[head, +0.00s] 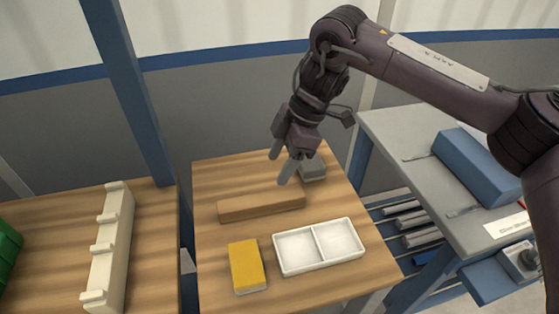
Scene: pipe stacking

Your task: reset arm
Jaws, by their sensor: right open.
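My right gripper (282,168) hangs above the back of the wooden table (215,175), its arm coming in from the right. Its two grey fingers point down and are apart, with nothing between them. A grey block (313,169) lies on the table beside and behind the fingers, partly hidden by the gripper. A brown wooden bar (261,205) lies in front of the gripper. My left gripper is not in view.
A white two-compartment tray (319,246) and a yellow sponge-like block (246,266) lie at the table's front. A white notched rack (110,245) stands left, near a green bin (8,250). A grey bench at right holds a blue block (477,166); pipes (413,222) lie below.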

